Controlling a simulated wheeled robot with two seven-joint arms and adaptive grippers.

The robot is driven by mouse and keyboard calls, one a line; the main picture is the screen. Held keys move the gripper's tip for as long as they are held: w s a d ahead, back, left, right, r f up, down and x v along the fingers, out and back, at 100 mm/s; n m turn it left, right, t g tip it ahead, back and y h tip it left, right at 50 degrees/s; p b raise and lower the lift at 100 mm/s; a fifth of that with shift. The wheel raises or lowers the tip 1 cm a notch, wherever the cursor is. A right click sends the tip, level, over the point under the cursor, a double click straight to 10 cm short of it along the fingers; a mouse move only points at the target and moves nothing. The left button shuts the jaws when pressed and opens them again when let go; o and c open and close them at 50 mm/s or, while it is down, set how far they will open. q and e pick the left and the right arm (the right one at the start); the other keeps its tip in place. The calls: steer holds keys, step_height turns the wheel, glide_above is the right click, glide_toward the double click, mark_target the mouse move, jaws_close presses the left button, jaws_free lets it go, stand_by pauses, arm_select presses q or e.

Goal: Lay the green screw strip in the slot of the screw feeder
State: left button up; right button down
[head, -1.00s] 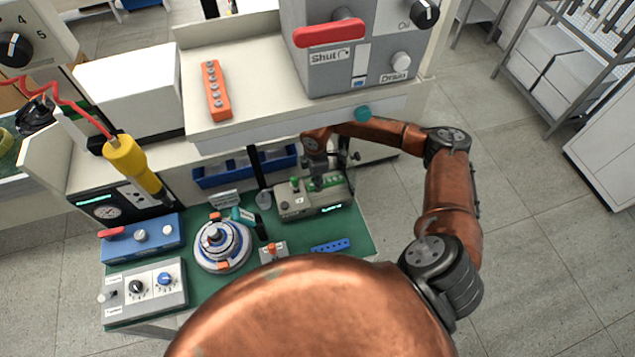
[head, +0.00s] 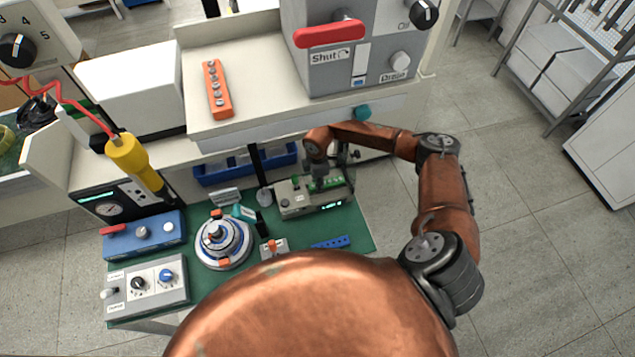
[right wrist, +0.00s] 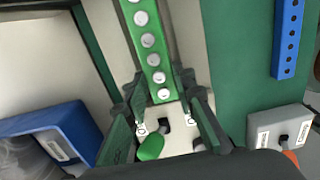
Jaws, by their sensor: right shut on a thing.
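The green screw strip (right wrist: 148,42) carries a row of silver screws and runs away from my right gripper in the right wrist view. My right gripper (right wrist: 163,98) is shut on the near end of the strip. In the head view my right gripper (head: 318,172) is over the screw feeder (head: 300,206), a beige box with a lit green display. The strip (head: 328,183) shows along the feeder's top. The feeder's beige top also shows beneath the strip in the right wrist view (right wrist: 180,138). I cannot tell whether the strip is seated in the slot. My left gripper is not in view.
A blue strip (head: 330,243) lies on the green mat (head: 355,235) in front of the feeder. A round hub fixture (head: 222,243) stands left of it. A blue bin (head: 245,168) is behind. An orange screw strip (head: 217,88) lies on the upper shelf.

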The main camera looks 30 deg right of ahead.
steer(key=shift+f, duration=0.35)
steer(key=c, duration=1.6)
jaws_free()
steer(key=shift+r, duration=0.1)
steer(key=shift+r, duration=0.2)
step_height(320, 180, up, 13)
steer(key=shift+f+b, duration=0.15)
steer(key=shift+b, duration=0.85)
